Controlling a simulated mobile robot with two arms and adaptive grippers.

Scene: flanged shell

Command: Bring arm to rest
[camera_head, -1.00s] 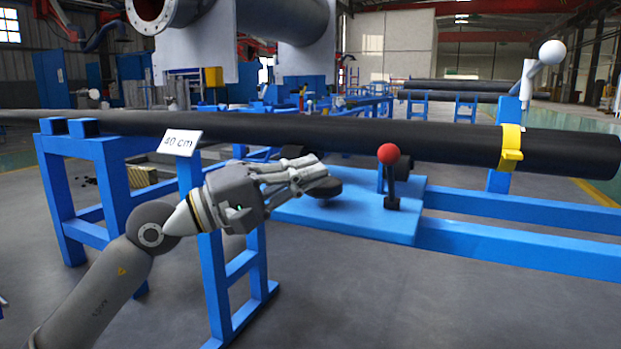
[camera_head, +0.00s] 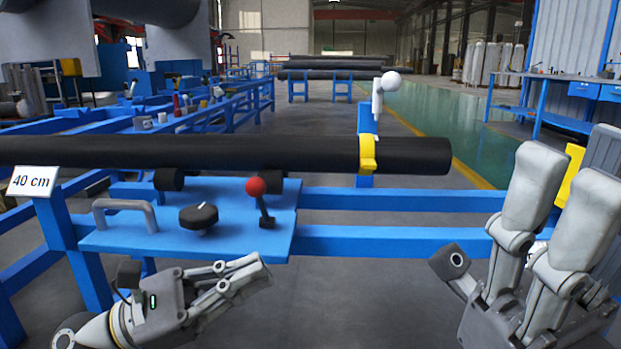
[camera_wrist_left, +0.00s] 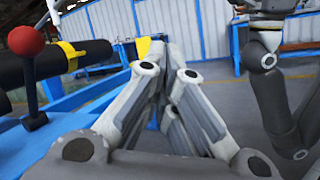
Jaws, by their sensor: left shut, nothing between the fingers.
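My left gripper (camera_head: 262,268) is in the lower left of the head view, in front of the blue workbench plate (camera_head: 140,236). Its fingers lie close together with nothing between them. The left wrist view shows the fingers (camera_wrist_left: 165,65) converging ahead. My right gripper (camera_head: 490,215) is at the lower right of the head view, large and near the camera. Its two grey fingers point up, with the thumb apart on the left, and nothing shows between them. My left gripper touches nothing that I can see.
A long black pipe (camera_head: 230,152) with a yellow clamp (camera_head: 367,153) runs behind the plate. The plate carries a red-knobbed lever (camera_head: 256,187), a black knob (camera_head: 198,216) and a grey handle (camera_head: 124,205). A "40 cm" sign (camera_head: 33,181) stands left. Floor between the grippers is clear.

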